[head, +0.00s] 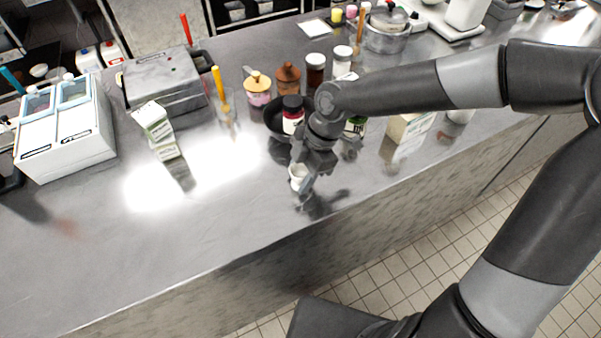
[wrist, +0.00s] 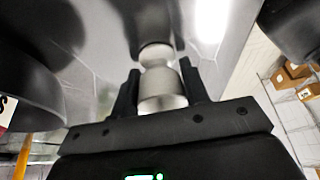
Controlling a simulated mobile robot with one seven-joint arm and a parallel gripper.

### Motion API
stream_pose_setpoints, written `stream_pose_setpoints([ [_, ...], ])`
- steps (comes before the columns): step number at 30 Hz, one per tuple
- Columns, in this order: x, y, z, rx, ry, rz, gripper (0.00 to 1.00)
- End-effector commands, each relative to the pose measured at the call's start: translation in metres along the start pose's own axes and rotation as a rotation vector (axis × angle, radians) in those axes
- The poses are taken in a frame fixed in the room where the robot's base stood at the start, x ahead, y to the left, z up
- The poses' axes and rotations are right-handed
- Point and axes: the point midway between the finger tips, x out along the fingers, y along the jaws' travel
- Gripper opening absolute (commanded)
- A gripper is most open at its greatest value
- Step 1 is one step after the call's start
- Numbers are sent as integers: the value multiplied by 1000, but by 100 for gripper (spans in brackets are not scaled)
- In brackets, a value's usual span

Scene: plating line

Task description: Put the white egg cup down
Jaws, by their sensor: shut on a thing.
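The white egg cup (head: 298,174) shows at the tip of my gripper (head: 306,178) in the head view, over the front part of the steel counter (head: 235,215). In the wrist view the egg cup (wrist: 160,85) stands between the two dark fingers of my gripper (wrist: 160,88), which are shut on it. The counter surface lies beyond its far end. I cannot tell whether the cup touches the counter. Part of the cup is hidden by the fingers in the head view.
Behind my gripper stand a dark pan (head: 274,122), a dark jar with a red label (head: 292,114) and lidded jars (head: 258,88).

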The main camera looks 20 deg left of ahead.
Motion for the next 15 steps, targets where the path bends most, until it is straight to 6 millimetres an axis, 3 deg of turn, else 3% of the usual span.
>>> stream_pose_setpoints([
  [2,2,0,1,0,0,0,19],
  [3,2,0,1,0,0,0,45],
  [10,2,0,1,0,0,0,63],
  [15,2,0,1,0,0,0,63],
])
